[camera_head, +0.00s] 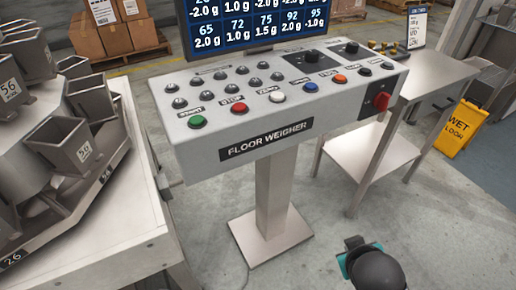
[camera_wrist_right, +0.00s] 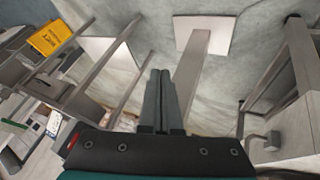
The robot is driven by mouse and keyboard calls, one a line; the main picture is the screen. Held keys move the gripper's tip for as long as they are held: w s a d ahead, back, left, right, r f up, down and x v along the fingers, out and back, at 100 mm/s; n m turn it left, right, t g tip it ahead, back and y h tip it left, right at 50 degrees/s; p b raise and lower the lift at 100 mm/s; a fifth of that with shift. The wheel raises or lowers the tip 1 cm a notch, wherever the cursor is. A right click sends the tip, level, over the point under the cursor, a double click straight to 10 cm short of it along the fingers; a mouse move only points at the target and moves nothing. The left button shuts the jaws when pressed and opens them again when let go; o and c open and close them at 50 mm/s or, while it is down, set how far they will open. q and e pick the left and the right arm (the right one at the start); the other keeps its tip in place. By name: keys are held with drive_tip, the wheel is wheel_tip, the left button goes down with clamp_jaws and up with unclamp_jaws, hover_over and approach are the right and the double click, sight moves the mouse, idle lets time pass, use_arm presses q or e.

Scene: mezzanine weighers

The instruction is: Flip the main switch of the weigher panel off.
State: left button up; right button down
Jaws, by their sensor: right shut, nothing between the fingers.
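The weigher panel (camera_head: 290,110), a light grey console labelled "FLOOR WEIGHER", stands on a single post. A red rotary switch (camera_head: 381,101) sits on a black plate at its right end; its exact setting is hard to read. My right gripper (camera_wrist_right: 161,74) is shut and empty in the right wrist view, its fingers over the floor beside the panel's post (camera_wrist_right: 193,65). In the head view only part of my right arm shows at the bottom, below the panel and apart from it. A small red patch (camera_wrist_right: 73,140) at the lower left of the wrist view may be the switch. My left gripper is out of view.
A display (camera_head: 260,22) stands behind the panel's buttons and knobs. A steel table (camera_head: 440,72) is to the right, with a yellow wet-floor sign (camera_head: 461,128) beyond. A machine with steel buckets (camera_head: 62,140) fills the left. Floor in front of the post is clear.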

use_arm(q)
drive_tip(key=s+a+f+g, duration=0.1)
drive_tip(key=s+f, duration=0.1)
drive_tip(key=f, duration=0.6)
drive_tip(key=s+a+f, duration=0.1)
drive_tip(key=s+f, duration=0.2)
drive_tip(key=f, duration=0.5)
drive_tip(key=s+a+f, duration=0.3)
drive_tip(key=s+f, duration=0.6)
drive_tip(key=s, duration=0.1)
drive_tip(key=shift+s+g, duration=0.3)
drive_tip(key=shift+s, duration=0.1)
use_arm(e)
drive_tip(key=w+d+r+n+t+h, duration=0.1)
drive_tip(key=w+d+r+n+t, duration=0.2)
drive_tip(key=w, duration=0.4)
drive_tip(key=w+d+r+n+t+h, duration=0.1)
drive_tip(key=w+d+r+n+t, duration=0.2)
drive_tip(key=w, duration=0.5)
drive_tip(key=w+d+r+n+t+h, duration=0.1)
drive_tip(key=w+d+r+n+t, duration=0.2)
drive_tip(key=w, duration=0.4)
drive_tip(key=shift+w+d+r+n+t+h, duration=0.15)
drive_tip(key=shift+d+r+n+t+h, duration=0.2)
drive_tip(key=shift+r+n+t, duration=0.65)
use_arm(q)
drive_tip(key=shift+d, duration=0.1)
use_arm(e)
drive_tip(key=shift+r+n+g, duration=0.3)
